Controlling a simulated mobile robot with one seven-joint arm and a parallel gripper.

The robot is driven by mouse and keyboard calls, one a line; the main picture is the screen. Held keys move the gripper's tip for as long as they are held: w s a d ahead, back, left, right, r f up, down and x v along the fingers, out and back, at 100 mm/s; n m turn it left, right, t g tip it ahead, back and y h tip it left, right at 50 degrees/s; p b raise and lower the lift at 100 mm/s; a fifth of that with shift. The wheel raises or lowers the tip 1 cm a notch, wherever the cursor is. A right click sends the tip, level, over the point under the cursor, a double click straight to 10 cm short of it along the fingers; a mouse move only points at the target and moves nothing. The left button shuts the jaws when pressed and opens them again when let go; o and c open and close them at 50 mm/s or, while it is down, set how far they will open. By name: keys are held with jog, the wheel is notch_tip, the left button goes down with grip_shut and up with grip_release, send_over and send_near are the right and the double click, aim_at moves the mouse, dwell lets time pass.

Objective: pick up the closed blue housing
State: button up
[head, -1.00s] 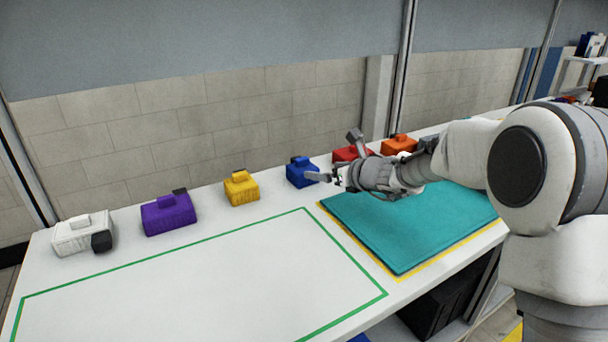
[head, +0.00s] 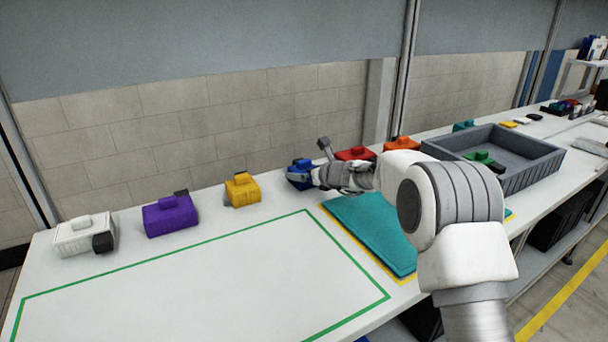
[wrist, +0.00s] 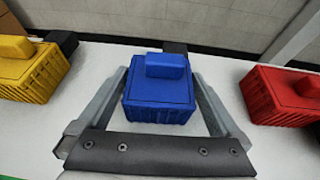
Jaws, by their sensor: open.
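The blue housing (head: 300,168) stands on the white table toward the back, between the yellow and red housings. In the wrist view the blue housing (wrist: 159,98) shows its ribbed sides and a raised block on its lid, with a dark block behind it at the right. My gripper (wrist: 161,85) is open, with one finger on each side of the blue housing. I cannot tell whether the fingers touch it. In the head view my gripper (head: 303,179) reaches the housing from the right and partly hides it.
A yellow housing (head: 242,190) stands to the left and a red housing (head: 355,153) to the right. Purple (head: 170,215) and white (head: 82,236) housings stand farther left, an orange one (head: 401,143) farther right. A grey tray (head: 530,178) is at right. The green-outlined area (head: 210,285) is clear.

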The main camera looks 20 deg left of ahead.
jog(key=shift+w+a+f, duration=0.15)
jog(key=shift+w+a, duration=0.1)
jog(key=shift+a, duration=0.05)
jog(key=c, duration=1.2)
jog(key=shift+c, duration=0.2)
jog(key=shift+r, duration=0.2)
